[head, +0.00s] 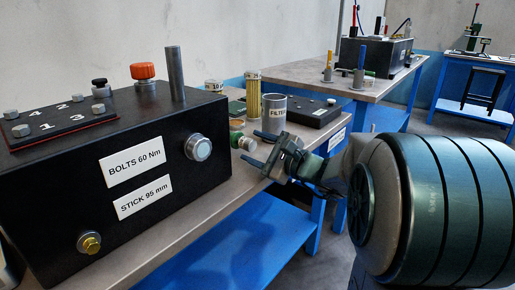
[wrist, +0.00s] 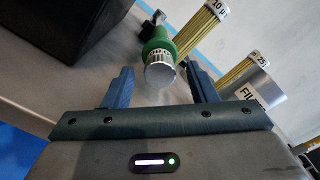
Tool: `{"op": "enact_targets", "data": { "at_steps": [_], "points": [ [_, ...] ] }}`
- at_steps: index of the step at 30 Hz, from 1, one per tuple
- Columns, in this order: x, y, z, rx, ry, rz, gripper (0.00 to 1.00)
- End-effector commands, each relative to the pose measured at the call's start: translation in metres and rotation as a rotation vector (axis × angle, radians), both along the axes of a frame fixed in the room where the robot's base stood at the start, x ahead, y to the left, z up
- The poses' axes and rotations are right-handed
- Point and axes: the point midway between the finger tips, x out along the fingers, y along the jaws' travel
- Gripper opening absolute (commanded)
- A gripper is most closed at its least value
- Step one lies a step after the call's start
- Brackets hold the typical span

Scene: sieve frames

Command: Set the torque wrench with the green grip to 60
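The torque wrench with the green grip (wrist: 157,40) lies on the bench, its silver ribbed end knob (wrist: 160,72) facing my gripper (wrist: 158,80). My gripper is open, with one blue finger on each side of the knob in the wrist view and a visible gap on both sides. In the head view the green grip (head: 237,138) shows just beyond the fingertips, right of the black box. The scale and its set value are too small to read. The far part of the wrench is mostly hidden.
A black engine block (head: 60,185) labelled "BOLTS 60 Nm" and "STICK 95 mm" stands at left. A filter can (head: 273,115) and yellow filter cartridges (head: 253,92) stand close behind the wrench. A flat black case (head: 305,112) lies to their right. Other benches stand farther back.

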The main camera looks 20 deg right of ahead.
Motion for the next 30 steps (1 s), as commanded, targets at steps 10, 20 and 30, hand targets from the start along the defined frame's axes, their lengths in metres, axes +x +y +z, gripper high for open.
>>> {"op": "enact_targets", "data": {
  "at_steps": [10,20,30],
  "points": [
    [-0.004,-0.003,0.001,0.000,0.000,0.000,0.52],
    [-0.055,-0.041,0.002,0.000,0.001,-0.005,0.52],
    [-0.104,-0.075,0.001,0.000,0.000,-0.001,0.52]
  ]
}}
